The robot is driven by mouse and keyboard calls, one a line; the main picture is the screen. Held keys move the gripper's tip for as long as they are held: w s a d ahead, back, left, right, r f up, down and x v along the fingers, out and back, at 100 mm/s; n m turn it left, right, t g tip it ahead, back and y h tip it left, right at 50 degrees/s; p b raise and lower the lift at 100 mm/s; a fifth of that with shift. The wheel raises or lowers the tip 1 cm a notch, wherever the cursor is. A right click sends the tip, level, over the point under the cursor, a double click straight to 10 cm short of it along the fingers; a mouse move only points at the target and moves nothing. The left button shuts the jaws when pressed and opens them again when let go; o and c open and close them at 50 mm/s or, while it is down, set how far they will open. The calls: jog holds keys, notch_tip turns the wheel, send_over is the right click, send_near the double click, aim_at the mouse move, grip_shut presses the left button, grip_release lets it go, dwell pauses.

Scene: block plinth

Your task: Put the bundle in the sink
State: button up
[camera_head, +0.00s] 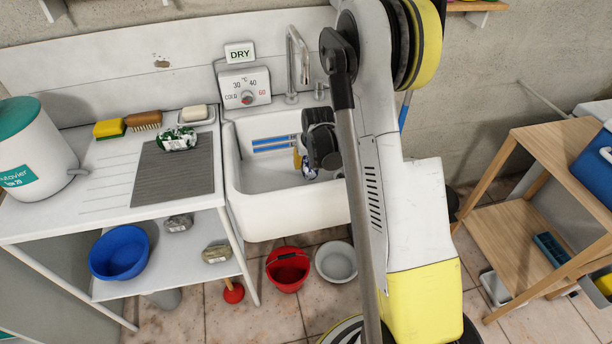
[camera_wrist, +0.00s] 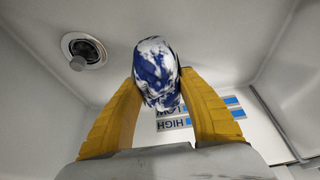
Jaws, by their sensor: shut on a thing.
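The bundle (camera_wrist: 157,75) is a rounded blue-and-white mottled cloth thing. My gripper (camera_wrist: 158,95) has yellow fingers and is shut on it, one finger on each side. The white sink (camera_head: 258,208) stands in the middle of the head view, and the wrist view looks down into its basin (camera_wrist: 100,25). In the head view a small blue-and-white part of the bundle (camera_head: 309,173) shows below my wrist, over the basin. My arm hides the sink's right side. I cannot tell whether the bundle touches the basin floor.
The drain (camera_wrist: 85,51) is at the upper left of the wrist view. Blue-and-white LOW/HIGH strips (camera_head: 273,143) mark the basin's back wall. A tap (camera_head: 292,65) rises behind the sink. A grey mat (camera_head: 174,175) with a green-and-white bundle (camera_head: 177,142) lies left on the drainboard.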

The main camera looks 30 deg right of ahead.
jog(key=shift+w+a+f, duration=0.25)
jog(key=shift+w+f, duration=0.15)
notch_tip(320, 180, down, 4)
jog(key=shift+r+b, duration=0.1)
jog(key=shift+b, duration=1.15)
jog(key=shift+r, duration=0.1)
jog(key=o, duration=1.3)
jog(key=shift+f, duration=0.2)
